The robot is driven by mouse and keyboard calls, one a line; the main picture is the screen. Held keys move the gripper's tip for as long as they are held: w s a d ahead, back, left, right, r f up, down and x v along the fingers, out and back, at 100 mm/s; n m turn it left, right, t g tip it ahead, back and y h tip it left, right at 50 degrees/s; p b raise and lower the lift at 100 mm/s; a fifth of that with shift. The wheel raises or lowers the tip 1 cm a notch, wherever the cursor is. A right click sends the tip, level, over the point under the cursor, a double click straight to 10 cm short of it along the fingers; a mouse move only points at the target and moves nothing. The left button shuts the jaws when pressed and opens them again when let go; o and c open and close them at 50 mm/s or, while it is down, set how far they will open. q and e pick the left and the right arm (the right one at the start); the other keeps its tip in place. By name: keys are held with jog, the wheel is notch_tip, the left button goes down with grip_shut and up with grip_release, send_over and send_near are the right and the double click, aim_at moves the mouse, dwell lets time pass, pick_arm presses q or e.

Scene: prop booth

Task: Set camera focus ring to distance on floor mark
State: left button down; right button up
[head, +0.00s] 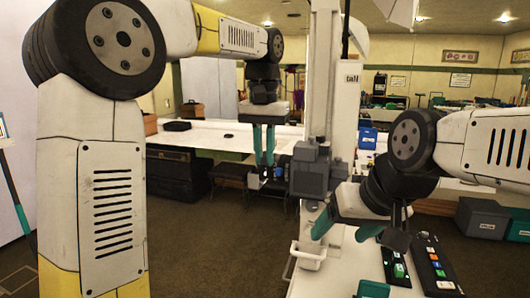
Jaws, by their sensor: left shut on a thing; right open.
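A grey boxy camera (309,172) stands in the middle of the view, in front of a white column. A small dark part with a pale and blue patch (272,173) shows at its left side; I cannot tell whether it is the focus ring. My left gripper (264,160) points down with its teal fingers shut on this dark part. My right gripper (345,228) is open and empty, its teal fingers apart, below and right of the camera. No distance marks are readable, and I cannot make out a floor mark for certain.
A white counter (375,288) at the lower right bears a dark panel with coloured buttons (433,262) and a smaller dark device (397,268). A long white table (200,138) stands behind. Grey bins (481,218) stand at the right. The brown floor at centre left is clear.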

pick_arm(q)
jog(key=shift+s+a+f+t+h, duration=0.3)
jog(key=shift+s+f+t, duration=0.35)
jog(key=shift+t, duration=0.25)
jog(key=shift+s+a+f+t+h, duration=0.15)
jog(key=shift+f+t+h, duration=0.15)
jog(key=shift+f+t, duration=0.6)
jog(key=shift+s+d+f+t+h, duration=0.1)
jog(key=shift+s+f+t+h, duration=0.15)
jog(key=shift+f+t, duration=0.7)
jog(key=shift+s+a+f+t+h, duration=0.1)
jog(key=shift+f+t+h, duration=0.25)
jog(key=shift+f+t, duration=0.55)
jog(key=shift+r+t, duration=0.2)
jog(key=shift+t, duration=0.05)
jog(key=c, duration=1.4)
grip_release()
